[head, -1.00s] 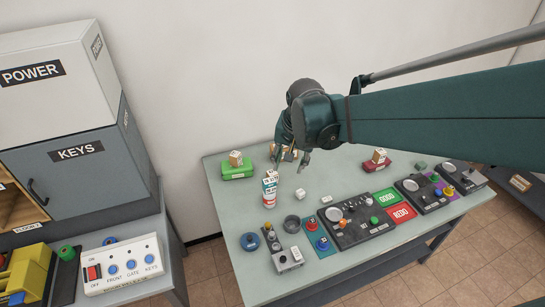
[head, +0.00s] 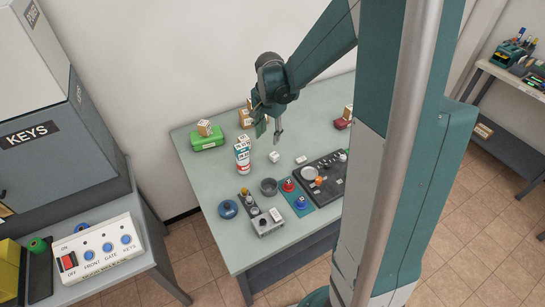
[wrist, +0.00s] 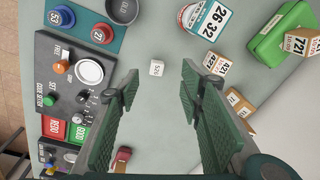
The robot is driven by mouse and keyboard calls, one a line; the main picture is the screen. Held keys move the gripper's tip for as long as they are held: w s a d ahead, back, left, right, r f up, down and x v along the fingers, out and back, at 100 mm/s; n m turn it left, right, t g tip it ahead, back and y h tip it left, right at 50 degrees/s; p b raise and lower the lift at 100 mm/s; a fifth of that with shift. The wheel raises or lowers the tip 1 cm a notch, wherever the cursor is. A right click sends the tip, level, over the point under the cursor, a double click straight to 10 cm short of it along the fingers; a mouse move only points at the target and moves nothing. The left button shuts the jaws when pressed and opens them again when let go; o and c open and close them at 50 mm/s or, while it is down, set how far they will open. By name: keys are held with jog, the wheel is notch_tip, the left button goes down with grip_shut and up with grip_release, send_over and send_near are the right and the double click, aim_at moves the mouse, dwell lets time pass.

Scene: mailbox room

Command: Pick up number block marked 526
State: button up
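A small white block (wrist: 156,68) lies on the grey-green table. Its small marking in the wrist view looks like 526. In the head view the white block (head: 274,157) lies to the right of a red-and-white can (head: 242,158). My gripper (head: 268,132) is above and behind the block, pointing down. In the wrist view my gripper (wrist: 158,80) is open, its two green fingers wide apart and nothing between them. The block shows in the gap beyond the fingertips.
Wooden number blocks (wrist: 216,63) and a green case (wrist: 285,32) stand beside the can. A dark control panel (wrist: 68,75) and a grey cup (wrist: 122,10) lie on the other side. Bare table surrounds the block.

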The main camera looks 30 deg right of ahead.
aim_at(274, 154)
jog(key=d+f, duration=0.1)
jog(key=f, duration=0.1)
jog(key=w+d+f+m, duration=0.1)
jog(key=f, duration=0.2)
jog(key=w+d+f+m+g+b, duration=0.1)
jog(key=f, duration=0.2)
jog(key=shift+w+d+f, duration=0.1)
jog(key=shift+d+f, duration=0.05)
jog(key=shift+d, duration=0.15)
jog(key=shift+f, duration=1.3)
jog(key=shift+f, duration=0.1)
jog(key=shift+d+f+b, duration=0.15)
jog(key=shift+f+b, duration=0.45)
jog(key=shift+f, duration=1.9)
jog(key=shift+c, duration=0.5)
jog(key=c, duration=0.7)
